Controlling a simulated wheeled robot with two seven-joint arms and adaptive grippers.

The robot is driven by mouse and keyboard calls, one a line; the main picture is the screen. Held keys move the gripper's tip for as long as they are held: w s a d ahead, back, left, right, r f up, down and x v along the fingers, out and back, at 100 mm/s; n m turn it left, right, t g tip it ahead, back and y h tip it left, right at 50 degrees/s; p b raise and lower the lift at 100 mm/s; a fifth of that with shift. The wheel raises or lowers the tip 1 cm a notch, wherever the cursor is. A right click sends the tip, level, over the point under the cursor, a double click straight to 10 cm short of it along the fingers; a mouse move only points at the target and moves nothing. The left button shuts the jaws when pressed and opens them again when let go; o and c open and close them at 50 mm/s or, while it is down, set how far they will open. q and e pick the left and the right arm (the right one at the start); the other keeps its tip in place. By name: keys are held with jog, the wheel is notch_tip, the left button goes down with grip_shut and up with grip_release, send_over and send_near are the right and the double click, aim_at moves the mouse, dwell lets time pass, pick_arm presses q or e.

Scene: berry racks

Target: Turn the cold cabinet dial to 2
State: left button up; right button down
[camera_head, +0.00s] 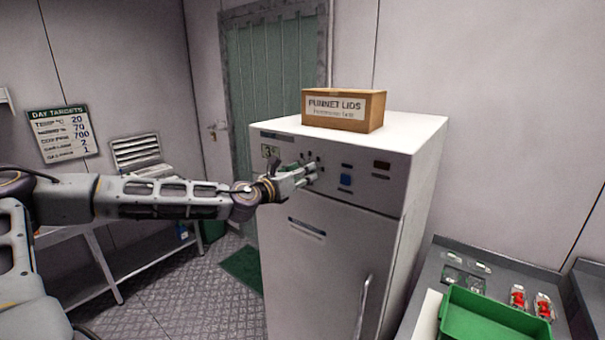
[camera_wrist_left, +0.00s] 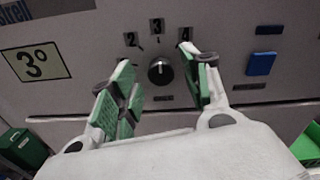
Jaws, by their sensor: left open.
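The cold cabinet (camera_head: 300,245) is a tall white unit with a grey control panel across its upper front. Its dial (camera_wrist_left: 160,70) is a small dark round knob with a light pointer mark that appears to point up at the 3. Labels 2 (camera_wrist_left: 131,40), 3 (camera_wrist_left: 157,27) and 4 (camera_wrist_left: 185,35) sit in an arc above it. The display (camera_wrist_left: 37,62) reads 3°. My left gripper (camera_wrist_left: 158,88) is open, its green-padded fingers on either side of the dial in the picture, with no contact visible. In the head view my left gripper (camera_head: 304,177) covers the dial.
A blue button (camera_head: 346,180) is right of the dial. A cardboard box of punnet lids (camera_head: 343,110) stands on the cabinet. A door handle (camera_head: 364,305) juts out below. A bench with a green tray (camera_head: 490,322) is at the right. A targets board (camera_head: 60,133) hangs on the left wall.

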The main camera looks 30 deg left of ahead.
pick_arm(q)
jog(key=shift+w, duration=0.3)
jog(key=shift+d, duration=0.1)
dwell(0.3)
jog(key=c, duration=1)
jog(key=shift+c, duration=0.2)
